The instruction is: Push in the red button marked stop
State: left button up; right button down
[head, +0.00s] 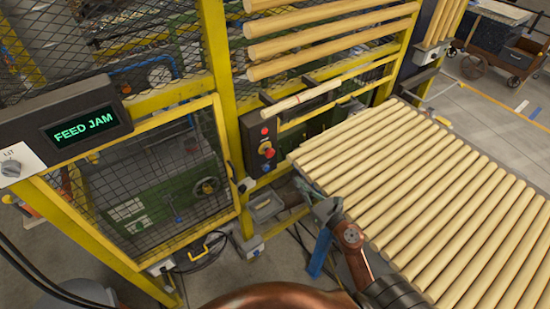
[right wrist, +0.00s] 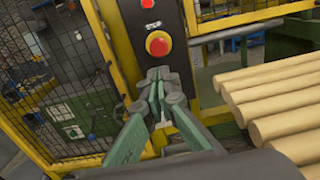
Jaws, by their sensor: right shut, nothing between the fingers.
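The red stop button (right wrist: 158,43) sits on a yellow collar on a dark control panel (right wrist: 153,12), below a small label that reads STOP, in the right wrist view. In the head view the same button (head: 266,148) shows on the panel fixed to a yellow post. My right gripper (right wrist: 159,75) is shut and empty, with its fingertips just below the button in the right wrist view. In the head view my right gripper (head: 325,207) is below and to the right of the panel, apart from it. My left gripper is not in view.
A rack of turned wood rods (head: 430,180) fills the right side, close to my right arm. A yellow-framed mesh gate (head: 140,190) stands left of the panel. A display (head: 85,128) reads FEED JAM. More rods (head: 330,30) lie above.

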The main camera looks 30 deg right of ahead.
jog(key=p, duration=0.3)
send_near(271, 155)
jog(key=w+p, duration=0.1)
jog(key=w, duration=0.4)
jog(key=shift+w+a+r, duration=0.1)
jog(key=shift+w+a, duration=0.1)
jog(key=shift+w, duration=0.7)
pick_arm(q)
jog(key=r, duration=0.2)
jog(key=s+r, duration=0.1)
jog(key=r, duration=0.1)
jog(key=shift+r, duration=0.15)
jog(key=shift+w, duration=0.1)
pick_arm(e)
jog(key=shift+w, duration=0.1)
